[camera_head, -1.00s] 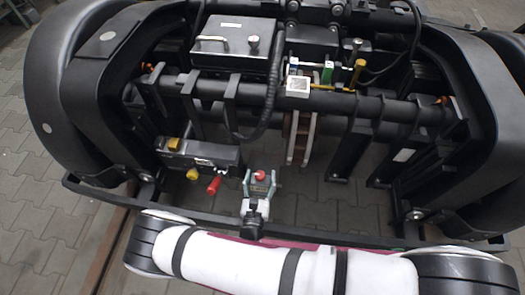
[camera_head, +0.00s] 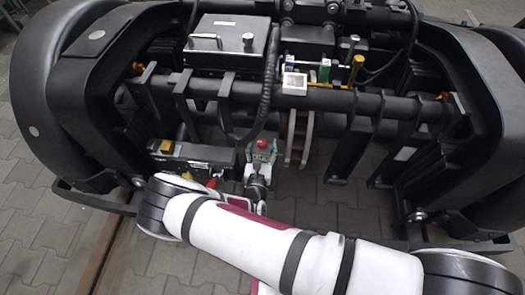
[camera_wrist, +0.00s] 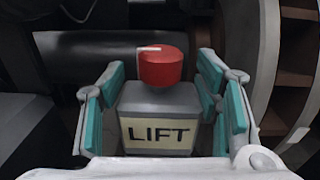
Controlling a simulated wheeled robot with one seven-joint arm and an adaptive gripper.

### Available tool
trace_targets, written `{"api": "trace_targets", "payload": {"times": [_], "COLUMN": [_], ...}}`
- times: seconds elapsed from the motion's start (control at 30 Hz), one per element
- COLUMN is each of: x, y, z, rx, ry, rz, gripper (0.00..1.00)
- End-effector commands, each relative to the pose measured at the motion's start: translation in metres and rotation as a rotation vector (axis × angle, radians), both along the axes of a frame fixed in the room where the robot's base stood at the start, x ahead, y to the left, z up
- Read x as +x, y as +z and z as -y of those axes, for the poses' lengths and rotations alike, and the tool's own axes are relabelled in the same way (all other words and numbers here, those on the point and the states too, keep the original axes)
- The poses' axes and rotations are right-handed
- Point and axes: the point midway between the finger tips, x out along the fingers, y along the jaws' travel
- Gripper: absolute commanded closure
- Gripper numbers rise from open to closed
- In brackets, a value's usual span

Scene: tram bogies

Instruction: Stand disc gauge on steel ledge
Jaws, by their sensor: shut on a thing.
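My gripper (camera_head: 260,152) is low in the bogie's middle gap, in front of the black cross tube. It also shows in the wrist view (camera_wrist: 160,108), with teal pads on either side of a grey box with a red button (camera_wrist: 158,125). The box bears a pale label reading LIFT, and its red button shows in the head view (camera_head: 262,143). The jaws are shut on this box, which is upright. I cannot pick out a disc gauge or a steel ledge for certain.
A grey-and-brown brake disc (camera_head: 296,135) stands close to my gripper's right. A black unit with coloured knobs (camera_head: 185,155) is to the left. A white block (camera_head: 295,83), a green piece (camera_head: 324,70) and a yellow post (camera_head: 357,70) sit above. A black hose (camera_head: 268,85) hangs nearby.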

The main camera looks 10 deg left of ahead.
Motion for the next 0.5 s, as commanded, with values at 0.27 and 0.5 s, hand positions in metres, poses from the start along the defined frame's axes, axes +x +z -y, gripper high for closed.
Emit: {"api": "trace_targets", "payload": {"times": [0.27,0.5], "x": [0.007,0.007], "y": [-0.015,-0.033], "z": [0.001,0.0], "rx": [0.0,0.0], "ry": [-0.001,-0.001], "rz": [0.004,0.005], "gripper": [1.0,1.0]}}
